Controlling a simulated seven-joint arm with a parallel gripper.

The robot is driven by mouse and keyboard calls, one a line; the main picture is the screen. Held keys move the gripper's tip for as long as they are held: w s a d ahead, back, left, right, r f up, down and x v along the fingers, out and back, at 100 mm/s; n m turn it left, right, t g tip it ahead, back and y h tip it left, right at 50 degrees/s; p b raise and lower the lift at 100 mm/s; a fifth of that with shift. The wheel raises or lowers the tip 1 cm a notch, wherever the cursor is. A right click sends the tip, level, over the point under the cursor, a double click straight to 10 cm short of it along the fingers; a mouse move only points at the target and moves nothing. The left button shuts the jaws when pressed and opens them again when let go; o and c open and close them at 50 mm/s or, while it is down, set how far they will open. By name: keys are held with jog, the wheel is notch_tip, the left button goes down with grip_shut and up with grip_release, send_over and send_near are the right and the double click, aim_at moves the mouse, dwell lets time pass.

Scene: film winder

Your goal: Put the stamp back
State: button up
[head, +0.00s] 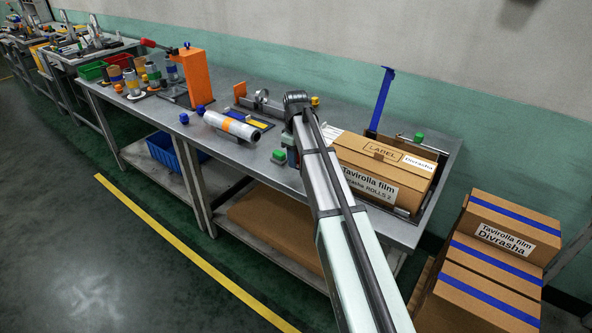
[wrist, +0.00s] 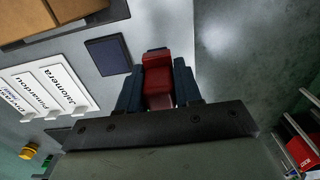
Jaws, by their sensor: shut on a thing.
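My gripper (wrist: 158,72) has its two dark blue fingers shut on the red stamp (wrist: 157,88) in the wrist view. The stamp sits between the fingers, and its end reaches a little past them. A flat dark blue pad (wrist: 108,56) lies on the grey table, to the left of the stamp and apart from it. In the head view my arm hides most of the gripper and the stamp, so their height above the table is hard to tell.
White label plates (wrist: 52,88) lie left in the wrist view. In the head view a cardboard box (head: 365,185) stands right of my arm. The table's front edge (head: 245,178) is near.

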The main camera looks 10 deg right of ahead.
jog(key=shift+f, duration=2.4)
jog(key=shift+f, duration=0.1)
jog(key=o, duration=0.8)
jog(key=shift+o, duration=0.2)
notch_tip(320, 180, up, 12)
jog(key=shift+r, duration=0.1)
